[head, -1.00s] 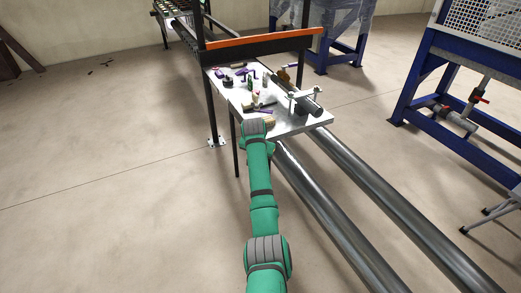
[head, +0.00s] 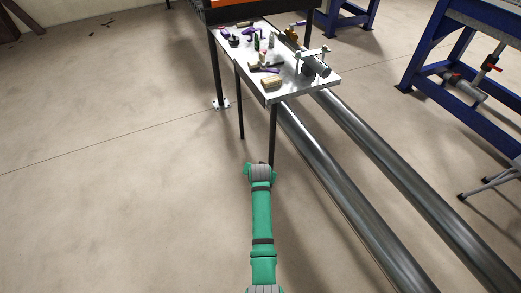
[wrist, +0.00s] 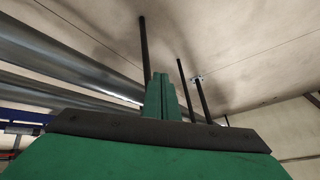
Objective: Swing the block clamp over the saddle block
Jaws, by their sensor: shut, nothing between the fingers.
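A silver clamp-like fitting with a crossbar and upright posts (head: 311,53) stands at the right side of the metal table, by a dark cylinder (head: 317,66). It looks like the block clamp, but its exact pose is too small to tell. A tan block (head: 271,83) lies near the table's front edge; I cannot tell whether it is the saddle block. My gripper is at the end of my green arm, below and in front of the table, apart from everything on it. In the wrist view my gripper (wrist: 163,92) has its green fingers together with nothing between them.
The metal table (head: 295,80) holds several small bottles and tools, with dark legs (head: 272,135) close to my arm. Two long steel pipes (head: 350,190) run along the floor to the right. A blue stand (head: 440,55) is farther right. The floor at left is clear.

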